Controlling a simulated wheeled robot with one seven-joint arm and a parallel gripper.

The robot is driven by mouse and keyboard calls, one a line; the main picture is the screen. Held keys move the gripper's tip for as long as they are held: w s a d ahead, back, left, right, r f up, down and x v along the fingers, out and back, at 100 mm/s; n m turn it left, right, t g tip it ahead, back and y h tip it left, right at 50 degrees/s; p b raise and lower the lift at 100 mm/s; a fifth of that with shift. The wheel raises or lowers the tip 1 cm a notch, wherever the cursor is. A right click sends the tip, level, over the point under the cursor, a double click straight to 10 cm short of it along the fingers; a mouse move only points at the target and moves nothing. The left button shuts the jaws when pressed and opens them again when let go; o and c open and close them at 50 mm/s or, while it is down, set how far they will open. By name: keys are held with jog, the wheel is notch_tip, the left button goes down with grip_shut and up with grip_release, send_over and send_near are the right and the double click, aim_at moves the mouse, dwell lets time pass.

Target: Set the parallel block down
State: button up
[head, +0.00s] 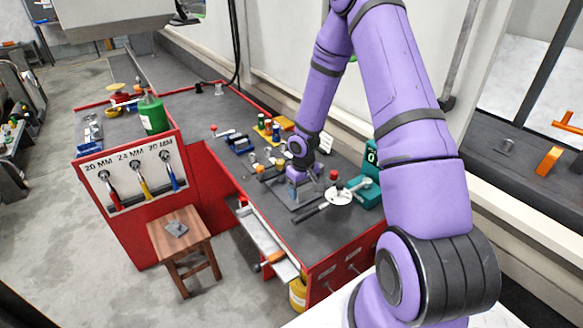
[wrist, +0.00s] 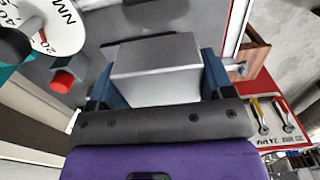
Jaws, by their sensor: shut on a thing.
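The parallel block (wrist: 157,72) is a grey metal block and fills the middle of the wrist view. My gripper (wrist: 160,84) is shut on it, with a blue finger on each side. In the head view my gripper (head: 304,190) is low over the dark bench top (head: 272,207), left of a white dial. The block is too small and covered there to make out clearly. A dark shape lies on the bench just beyond the block in the wrist view. I cannot tell whether the block touches the bench.
Several small tools and canisters crowd the bench's back. A wooden stool (head: 180,230) stands in front.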

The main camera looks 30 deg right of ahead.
jog(key=shift+s+d+f, duration=0.15)
jog(key=shift+s+d, duration=0.05)
jog(key=shift+d, duration=0.15)
jog(key=shift+d+f, duration=0.1)
jog(key=shift+f, duration=4.9)
jog(key=shift+f, duration=0.1)
jog(key=o, duration=1.8)
jog(key=shift+s, duration=0.1)
